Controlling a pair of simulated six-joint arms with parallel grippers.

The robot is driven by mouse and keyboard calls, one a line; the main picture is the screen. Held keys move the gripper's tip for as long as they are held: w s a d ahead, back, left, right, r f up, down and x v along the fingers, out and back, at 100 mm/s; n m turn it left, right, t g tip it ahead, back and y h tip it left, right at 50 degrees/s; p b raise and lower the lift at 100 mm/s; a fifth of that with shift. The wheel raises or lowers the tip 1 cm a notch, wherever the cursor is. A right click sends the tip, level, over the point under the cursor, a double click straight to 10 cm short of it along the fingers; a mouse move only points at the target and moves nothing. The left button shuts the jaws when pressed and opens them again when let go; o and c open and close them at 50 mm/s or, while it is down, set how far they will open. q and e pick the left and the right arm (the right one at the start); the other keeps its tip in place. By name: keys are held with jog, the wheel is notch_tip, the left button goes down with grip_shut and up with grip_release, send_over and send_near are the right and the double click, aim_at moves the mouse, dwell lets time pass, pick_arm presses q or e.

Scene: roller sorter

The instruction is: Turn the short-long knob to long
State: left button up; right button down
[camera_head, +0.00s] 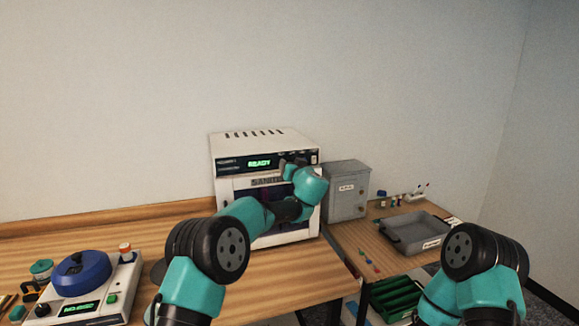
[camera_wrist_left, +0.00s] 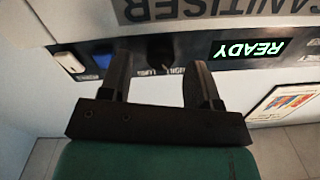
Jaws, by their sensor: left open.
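The white sanitiser (camera_head: 225,165) stands against the wall on the wooden bench. Its dark front strip carries a lit READY display (camera_head: 260,163), which appears upside down in the left wrist view (camera_wrist_left: 250,49). The dark short-long knob (camera_wrist_left: 160,50) is on this strip, with small labels beside it. It is dim, and I cannot tell which way it points. My left gripper (camera_wrist_left: 160,66) is open, with one finger on each side of the knob in the picture; contact cannot be made out. In the head view my left arm hides the knob. My right gripper is out of view.
A white rocker switch (camera_wrist_left: 70,62) and a small blue panel (camera_wrist_left: 103,61) sit beside the knob. A grey metal box (camera_head: 345,190) stands right of the sanitiser. A grey tray (camera_head: 447,232) lies farther right. A device with a blue lid (camera_head: 82,273) stands at left.

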pick_arm(q)
jog(key=shift+x, duration=0.8)
jog(key=shift+c, duration=0.4)
jog(key=c, duration=0.8)
jog(key=shift+m, duration=0.7)
jog(key=shift+c, duration=0.2)
jog(key=o, duration=0.9)
jog(key=shift+s, duration=0.1)
